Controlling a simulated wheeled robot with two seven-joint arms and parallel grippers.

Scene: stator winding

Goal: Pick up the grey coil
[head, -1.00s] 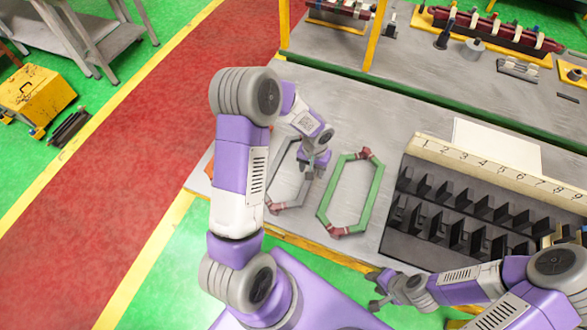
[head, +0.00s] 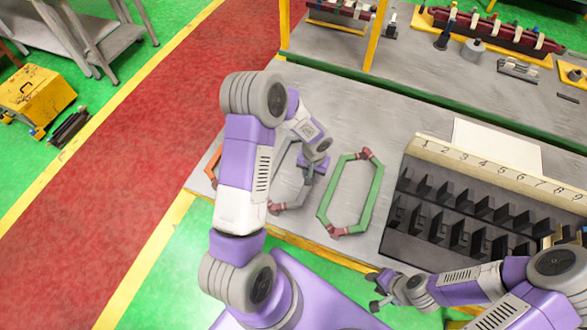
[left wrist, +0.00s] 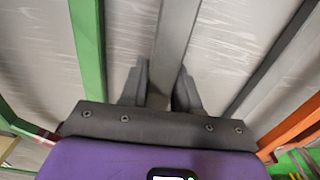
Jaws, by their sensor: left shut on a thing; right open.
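The grey coil (head: 291,206) is a long six-sided loop at the left end of the table, with reddish end pieces; my left arm hides part of it. My left gripper (head: 310,172) is at the coil's right long side. In the left wrist view, the fingers of my left gripper (left wrist: 158,90) sit on either side of a grey bar of the coil (left wrist: 175,40) and are shut on it. I cannot tell whether the coil is clear of the table. My right gripper (head: 376,289) is open and empty, in front of the table's near edge.
A green coil (head: 326,203) lies just right of the grey one; its bar shows in the left wrist view (left wrist: 88,55). An orange part (left wrist: 292,125) lies on the other side. A black slotted rack (head: 390,240) with a numbered strip (head: 480,162) stands to the right.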

